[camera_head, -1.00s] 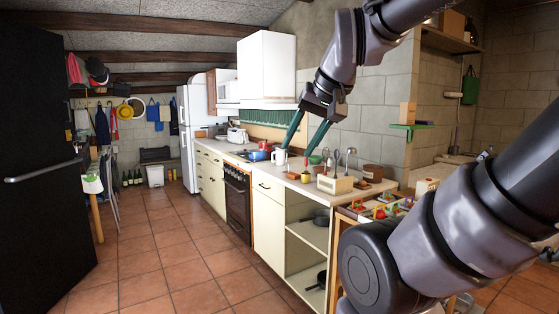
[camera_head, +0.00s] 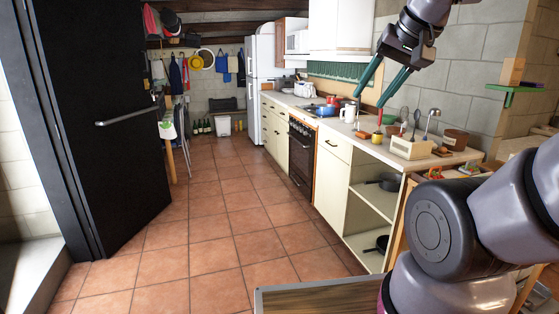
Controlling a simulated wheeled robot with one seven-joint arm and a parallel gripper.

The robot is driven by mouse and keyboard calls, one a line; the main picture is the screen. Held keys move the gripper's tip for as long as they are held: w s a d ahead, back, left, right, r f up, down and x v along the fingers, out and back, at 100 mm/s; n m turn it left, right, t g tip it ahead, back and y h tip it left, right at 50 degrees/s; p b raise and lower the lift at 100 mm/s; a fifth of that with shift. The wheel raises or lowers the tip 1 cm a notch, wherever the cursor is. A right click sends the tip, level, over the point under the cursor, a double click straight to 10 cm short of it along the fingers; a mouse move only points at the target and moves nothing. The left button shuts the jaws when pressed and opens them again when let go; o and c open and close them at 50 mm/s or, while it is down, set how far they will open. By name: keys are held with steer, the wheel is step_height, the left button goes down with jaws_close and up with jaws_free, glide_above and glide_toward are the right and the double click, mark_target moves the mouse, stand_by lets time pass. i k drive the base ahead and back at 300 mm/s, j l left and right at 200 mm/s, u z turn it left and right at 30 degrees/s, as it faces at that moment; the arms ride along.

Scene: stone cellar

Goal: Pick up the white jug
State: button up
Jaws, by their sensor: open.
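The white jug (camera_head: 347,112) stands upright on the kitchen counter (camera_head: 345,128), just right of the stove. It is small and far off in the view. My gripper (camera_head: 369,100) is open and empty, with two long green fingers pointing down. In the picture its fingertips are just above and to the right of the jug, apart from it. How far in front of the jug the fingers are, I cannot tell.
A blue pan (camera_head: 318,109) sits on the stove left of the jug. A yellow cup (camera_head: 377,136) and a utensil box (camera_head: 410,147) stand nearer on the counter. A black door (camera_head: 95,120) stands at the left. The tiled floor (camera_head: 210,215) is clear in the middle.

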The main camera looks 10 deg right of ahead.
mark_target(351, 110)
steer(key=i+u, duration=0.1)
steer(key=i, duration=1.8)
steer(key=i+z, duration=0.1)
steer(key=i, duration=0.35)
steer(key=i+j+z, duration=0.15)
steer(key=i, duration=0.3)
steer(key=i+j+z, duration=0.1)
steer(key=i, duration=0.35)
steer(key=i+j+z, duration=0.1)
steer(key=i, duration=0.35)
steer(key=i+j+z, duration=0.6)
steer(key=i+z, duration=0.15)
steer(key=i+j+z, duration=0.35)
steer(key=i+j, duration=0.05)
steer(key=j, duration=0.1)
